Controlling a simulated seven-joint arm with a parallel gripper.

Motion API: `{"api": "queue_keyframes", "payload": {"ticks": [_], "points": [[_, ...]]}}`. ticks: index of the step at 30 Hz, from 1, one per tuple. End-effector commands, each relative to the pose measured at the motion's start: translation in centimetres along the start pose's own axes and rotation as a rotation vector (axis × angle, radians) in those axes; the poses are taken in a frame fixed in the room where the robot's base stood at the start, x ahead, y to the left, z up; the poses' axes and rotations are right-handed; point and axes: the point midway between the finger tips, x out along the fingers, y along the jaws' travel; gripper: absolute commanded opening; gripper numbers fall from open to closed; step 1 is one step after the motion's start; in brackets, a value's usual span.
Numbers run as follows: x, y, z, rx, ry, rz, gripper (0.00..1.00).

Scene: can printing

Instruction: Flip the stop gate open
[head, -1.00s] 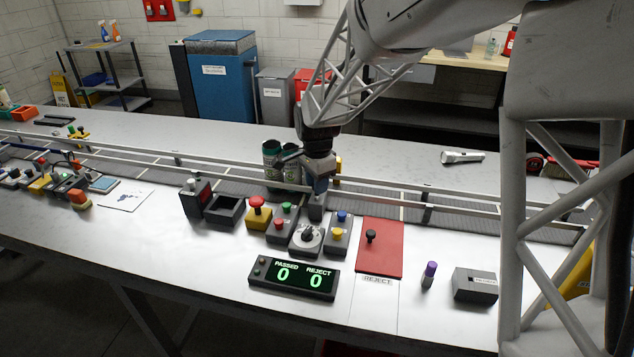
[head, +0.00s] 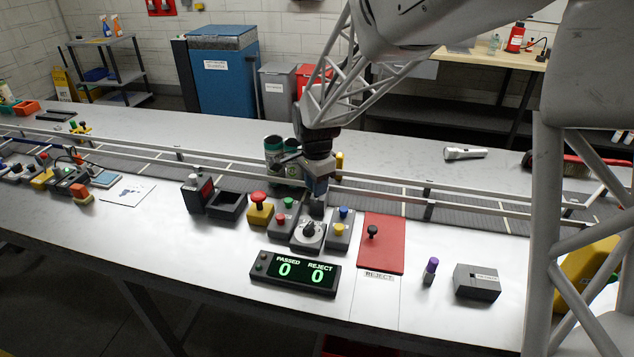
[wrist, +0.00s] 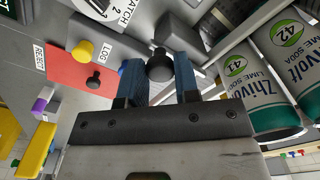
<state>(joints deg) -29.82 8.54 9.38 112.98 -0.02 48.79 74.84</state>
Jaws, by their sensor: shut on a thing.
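My gripper (head: 318,198) is over the near rail of the conveyor, behind the control boxes. In the wrist view its two blue fingers (wrist: 160,80) are shut on a round black knob (wrist: 159,67), which appears to be the stop gate's handle. The rest of the gate is mostly hidden by the gripper, so I cannot tell its exact angle. Two green-and-white soda cans (wrist: 270,95) stand close by on the conveyor, to the right of the fingers in the wrist view. In the head view the cans (head: 272,155) are just left of my gripper.
Control boxes with buttons and a dial (head: 308,235) stand in front of the conveyor. A counter display (head: 296,273) reads 0 and 0. A red reject plate (head: 385,252) with a black knob lies to the right. The conveyor right of my gripper is clear.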

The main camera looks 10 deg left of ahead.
Motion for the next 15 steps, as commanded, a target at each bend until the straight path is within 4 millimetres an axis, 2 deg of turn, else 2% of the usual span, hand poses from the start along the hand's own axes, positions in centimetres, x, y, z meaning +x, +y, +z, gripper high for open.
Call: {"api": "queue_keyframes", "payload": {"ticks": [4,5,9,15], "points": [[0.16,0.39,0.22,-0.001,-0.003,0.01,0.0],[0.16,0.41,0.22,-0.001,-0.003,0.01,0.34],[0.14,0.34,0.18,-0.001,-0.003,0.009,0.54],[0.12,0.27,0.13,0.0,-0.002,0.007,0.54]]}}
